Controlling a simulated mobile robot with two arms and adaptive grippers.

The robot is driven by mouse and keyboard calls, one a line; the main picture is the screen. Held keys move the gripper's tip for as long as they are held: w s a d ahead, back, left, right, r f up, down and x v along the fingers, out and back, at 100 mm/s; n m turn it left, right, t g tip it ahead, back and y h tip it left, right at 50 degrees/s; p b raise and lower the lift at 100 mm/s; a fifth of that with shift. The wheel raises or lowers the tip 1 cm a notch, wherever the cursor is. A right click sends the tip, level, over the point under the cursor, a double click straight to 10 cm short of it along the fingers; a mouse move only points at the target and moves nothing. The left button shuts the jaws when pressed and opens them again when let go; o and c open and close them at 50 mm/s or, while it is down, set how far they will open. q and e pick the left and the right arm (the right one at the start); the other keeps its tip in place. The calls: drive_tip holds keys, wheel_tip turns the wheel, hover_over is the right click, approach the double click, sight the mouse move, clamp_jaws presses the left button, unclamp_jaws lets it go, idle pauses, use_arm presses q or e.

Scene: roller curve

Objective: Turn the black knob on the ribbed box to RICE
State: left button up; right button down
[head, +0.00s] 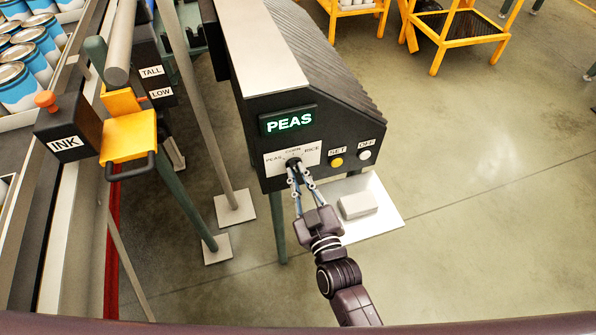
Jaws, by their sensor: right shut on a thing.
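The ribbed box (318,60) stands in the middle of the head view, with a black front panel and a lit display (288,121) reading PEAS. Below the display is a white label plate (275,163) marked PEAS, CORN and RICE. The black knob (293,162) sits on this plate, partly hidden by my fingers. My right gripper (296,175) reaches up from below and is shut on the knob. The knob's pointer direction is too small to tell. My left gripper is not in view.
A yellow SET button (336,162) and a white OFF button (365,155) sit right of the knob. An INK box (68,128) and a yellow bracket (128,136) stand at left, beside a conveyor with several cans.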

drive_tip(key=m+p, duration=0.1)
drive_tip(key=m, duration=0.2)
drive_tip(key=shift+d+m, duration=0.1)
drive_tip(key=shift+m, duration=0.3)
drive_tip(key=m, duration=0.2)
drive_tip(key=shift+m+p, duration=0.4)
drive_tip(key=m, duration=0.3)
drive_tip(key=shift+w+d, duration=0.1)
drive_tip(key=shift+d, duration=0.05)
drive_tip(key=shift+f+m, duration=0.1)
drive_tip(key=shift+m, duration=1.6)
drive_tip(key=c, duration=2)
unclamp_jaws()
drive_tip(key=shift+o, duration=0.2)
